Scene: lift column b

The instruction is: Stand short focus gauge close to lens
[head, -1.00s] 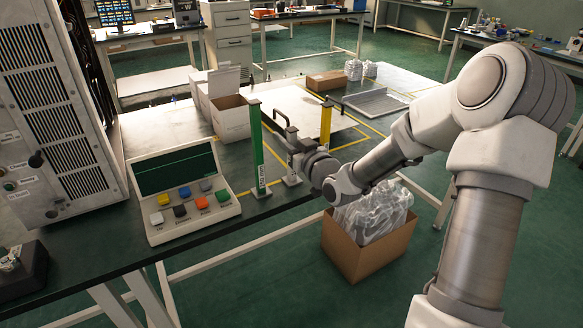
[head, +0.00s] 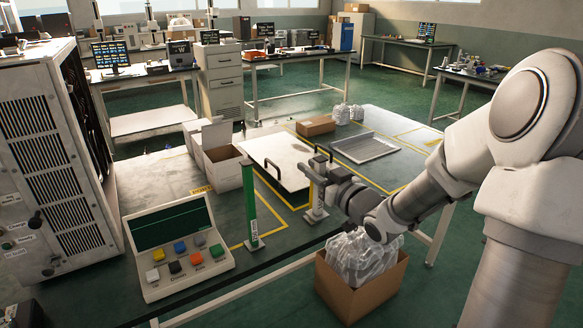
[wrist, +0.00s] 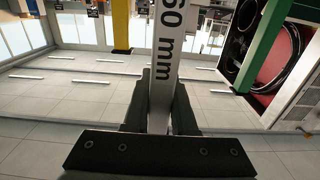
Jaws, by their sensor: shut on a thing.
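My gripper (head: 312,172) is shut on a white gauge with the black marking "60 mm" (wrist: 166,40), which runs between the two fingers in the wrist view. In the head view my gripper hides most of the held gauge. A green gauge (head: 250,208) stands upright on the bench, left of my gripper; it also shows at the right of the wrist view (wrist: 264,45). A yellow gauge (head: 318,194) stands below and behind my gripper, partly covered by it; it shows at the left of the wrist view (wrist: 120,25). I cannot pick out a lens.
A button console (head: 178,248) lies on the bench front left, beside a tall vented cabinet (head: 55,165). Open cartons (head: 224,166), a white plate with handles (head: 280,160) and a grey tray (head: 365,148) lie farther back. A box of plastic wrap (head: 360,292) stands below the bench edge.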

